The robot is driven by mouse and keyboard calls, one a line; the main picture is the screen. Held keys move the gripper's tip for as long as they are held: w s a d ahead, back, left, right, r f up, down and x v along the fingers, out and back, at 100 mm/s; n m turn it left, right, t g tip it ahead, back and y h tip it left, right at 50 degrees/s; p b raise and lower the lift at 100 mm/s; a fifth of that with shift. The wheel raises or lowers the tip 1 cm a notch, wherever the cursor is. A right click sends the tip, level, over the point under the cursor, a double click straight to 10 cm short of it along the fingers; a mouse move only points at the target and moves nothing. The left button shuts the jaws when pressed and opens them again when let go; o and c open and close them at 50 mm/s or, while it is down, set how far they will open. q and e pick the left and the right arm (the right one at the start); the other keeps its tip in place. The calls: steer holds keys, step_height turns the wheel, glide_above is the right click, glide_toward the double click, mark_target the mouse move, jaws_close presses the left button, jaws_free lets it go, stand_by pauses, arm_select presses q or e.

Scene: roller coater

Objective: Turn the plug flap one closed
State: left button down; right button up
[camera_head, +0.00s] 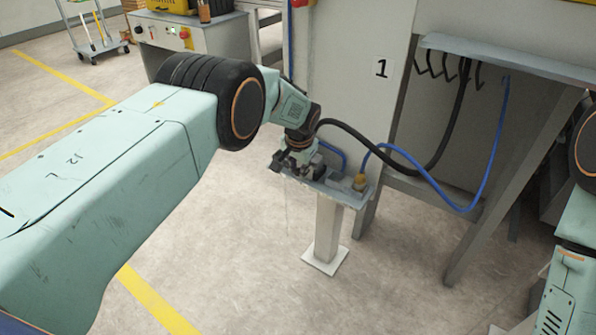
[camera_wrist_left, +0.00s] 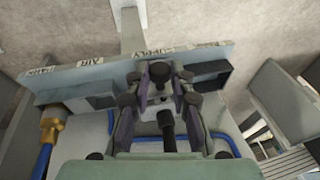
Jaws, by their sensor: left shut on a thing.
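My left gripper (camera_head: 296,168) is at the small grey bracket plate (camera_head: 345,193) on a post beside the white cabinet. In the left wrist view the gripper's fingers (camera_wrist_left: 160,88) close around a dark rounded part (camera_wrist_left: 160,72) at the labelled plate (camera_wrist_left: 65,82). I cannot tell whether that part is plug flap one, as the fingers cover much of it. A short black cylinder (camera_wrist_left: 166,128) shows between the fingers. A dark boxy piece (camera_wrist_left: 208,72) sits on the plate to their right. My right gripper is not in view; only part of my right arm shows.
A brass fitting (camera_wrist_left: 50,122) with a blue hose (camera_wrist_left: 42,160) is at the plate's left. A black cable (camera_head: 385,147) and a blue hose (camera_head: 440,196) hang across to the bench frame (camera_head: 490,205). A cabinet marked 1 (camera_head: 345,75) stands behind. The floor in front is clear.

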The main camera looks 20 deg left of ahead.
arm_select(q)
steer(key=shift+w+r, duration=0.1)
steer(key=c, duration=1.2)
jaws_free()
steer(key=shift+o, duration=0.2)
steer(key=v, duration=1.2)
